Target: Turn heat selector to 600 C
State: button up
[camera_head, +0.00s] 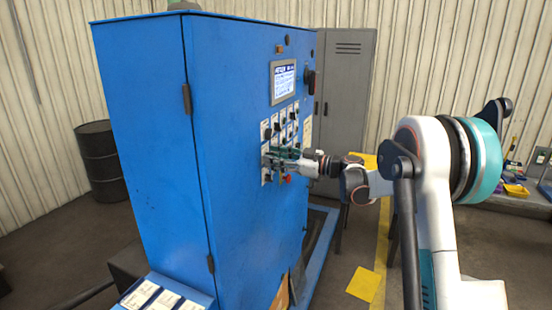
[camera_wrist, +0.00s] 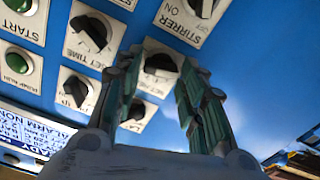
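A blue control cabinet (camera_head: 245,190) carries a panel of black knobs on white plates. I cannot tell whether the fingertips touch the plate. This knob's label is mostly hidden, so I cannot confirm it is the heat selector or read its setting. In the head view my gripper (camera_head: 280,162) is against the lower panel and covers some knobs.
Nearby are a set time knob (camera_wrist: 90,33), a stirrer knob (camera_wrist: 203,8) and green push buttons (camera_wrist: 18,60). A display (camera_head: 283,82) is above the knobs. A red button (camera_head: 287,179) is just below my gripper. A grey locker (camera_head: 346,85) stands behind.

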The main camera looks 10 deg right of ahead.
jog(key=c, duration=0.4)
jog(key=shift+m, duration=0.3)
jog(key=m+b, duration=0.2)
jog(key=m, duration=0.3)
jog(key=shift+w+d, duration=0.1)
jog(key=m+b, duration=0.1)
jog(key=m, duration=0.4)
jog(key=shift+f+m, duration=0.1)
jog(key=shift+m, duration=0.3)
jog(key=m+b, duration=0.1)
jog(key=m, duration=1.1)
jog(key=shift+w+d+f+b, duration=0.1)
jog(key=shift+w+f+b, duration=0.1)
jog(key=shift+b, duration=0.2)
jog(key=shift+m, duration=0.3)
